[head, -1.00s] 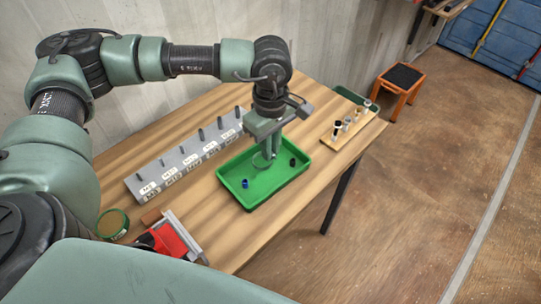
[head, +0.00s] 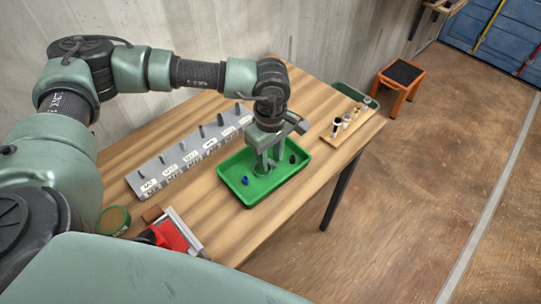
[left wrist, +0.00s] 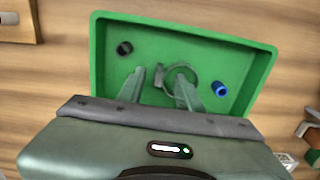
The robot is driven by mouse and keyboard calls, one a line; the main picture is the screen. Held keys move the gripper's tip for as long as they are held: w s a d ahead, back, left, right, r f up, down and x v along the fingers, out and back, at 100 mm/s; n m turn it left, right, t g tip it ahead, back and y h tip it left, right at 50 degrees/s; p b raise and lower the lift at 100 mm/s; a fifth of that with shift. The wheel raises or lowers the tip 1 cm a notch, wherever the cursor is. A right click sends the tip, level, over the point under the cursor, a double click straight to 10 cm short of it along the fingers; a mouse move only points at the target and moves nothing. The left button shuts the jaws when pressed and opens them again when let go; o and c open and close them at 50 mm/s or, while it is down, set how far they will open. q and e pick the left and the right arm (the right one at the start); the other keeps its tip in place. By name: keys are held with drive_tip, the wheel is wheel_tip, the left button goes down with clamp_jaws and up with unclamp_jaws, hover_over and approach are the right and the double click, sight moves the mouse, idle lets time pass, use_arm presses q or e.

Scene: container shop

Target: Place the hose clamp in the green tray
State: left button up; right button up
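The green tray (head: 232,187) stands on the wooden table; it fills much of the left wrist view (left wrist: 262,62). My left gripper (head: 264,166) points down into the tray. In the left wrist view its fingers (left wrist: 161,80) are spread apart. The hose clamp (left wrist: 194,72), a grey ring with a small screw block, shows at the fingertips, inside the tray's outline. Its screw block lies in the gap and the right finger hides part of the ring. The fingers do not look closed on it. My right gripper is not in view.
The tray also holds a blue piece (left wrist: 219,89) and a dark ring (left wrist: 124,48). A grey pegged rack (head: 190,155) lies behind, a wooden board with several small parts (head: 345,130) at right. A green round container (head: 113,220) and a red item (head: 172,234) are near the front left.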

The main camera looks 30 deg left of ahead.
sight(270, 162)
use_arm(q)
drive_tip(key=shift+r, duration=0.1)
drive_tip(key=shift+r+p, duration=0.2)
drive_tip(key=shift+p, duration=0.1)
drive_tip(key=shift+r+b, duration=0.3)
drive_tip(key=shift+b, duration=0.05)
wheel_tip(270, 162, up, 11)
drive_tip(key=b, duration=0.2)
drive_tip(key=shift+b, duration=0.35)
drive_tip(key=shift+r, duration=0.1)
